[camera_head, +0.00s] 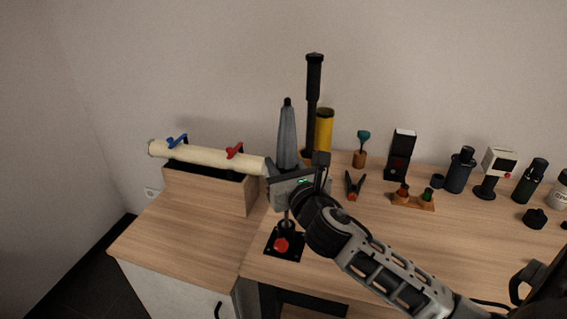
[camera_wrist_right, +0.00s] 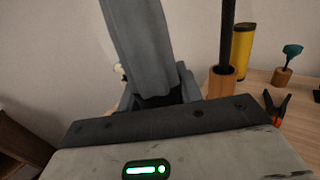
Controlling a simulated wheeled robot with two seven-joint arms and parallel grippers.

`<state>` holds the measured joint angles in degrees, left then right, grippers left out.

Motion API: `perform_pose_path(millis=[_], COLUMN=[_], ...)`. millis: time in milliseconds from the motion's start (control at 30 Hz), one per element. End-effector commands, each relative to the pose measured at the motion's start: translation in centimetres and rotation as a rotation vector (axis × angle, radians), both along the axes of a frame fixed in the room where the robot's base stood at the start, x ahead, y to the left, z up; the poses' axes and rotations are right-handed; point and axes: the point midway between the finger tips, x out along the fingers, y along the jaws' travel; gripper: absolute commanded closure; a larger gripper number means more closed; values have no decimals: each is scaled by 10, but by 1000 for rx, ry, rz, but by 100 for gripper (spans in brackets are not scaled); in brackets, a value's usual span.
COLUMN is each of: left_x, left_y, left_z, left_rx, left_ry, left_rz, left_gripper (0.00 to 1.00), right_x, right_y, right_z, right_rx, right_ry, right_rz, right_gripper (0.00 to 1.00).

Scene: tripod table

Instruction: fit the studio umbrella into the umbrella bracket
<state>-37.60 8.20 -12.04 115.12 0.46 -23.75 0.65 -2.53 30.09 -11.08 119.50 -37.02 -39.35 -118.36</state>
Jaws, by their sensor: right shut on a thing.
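The studio umbrella (camera_head: 287,135) is grey, folded and upright, with a dark tip at the top. My right gripper (camera_head: 286,175) is shut on its lower part, above the tabletop. In the right wrist view the grey umbrella (camera_wrist_right: 148,45) rises between the fingers (camera_wrist_right: 158,98) and leans slightly to the left. The umbrella bracket (camera_head: 284,246), a black base plate with a red knob, stands on the table directly below the gripper. A thin shaft shows between the gripper and the bracket; I cannot tell whether it is inside the socket. My left gripper is not in view.
A cream roll (camera_head: 205,157) with blue and red clamps lies on a wooden box at left. Behind the gripper stand a black pole (camera_head: 314,95) and a yellow cylinder (camera_head: 324,130). The front right tabletop is clear.

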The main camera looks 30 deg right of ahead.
Motion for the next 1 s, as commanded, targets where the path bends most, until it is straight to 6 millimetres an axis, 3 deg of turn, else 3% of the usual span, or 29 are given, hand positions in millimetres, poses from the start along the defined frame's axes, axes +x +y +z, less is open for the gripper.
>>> perform_pose_path(millis=[967,1000], left_x=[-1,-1], left_y=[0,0], left_z=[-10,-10], left_rx=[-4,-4], left_ry=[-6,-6], left_rz=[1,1], left_gripper=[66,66], right_x=[0,0], right_y=[0,0], right_z=[-25,-24], right_rx=[-1,-1], right_ry=[-1,-1], right_rz=[0,0], right_gripper=[90,56])
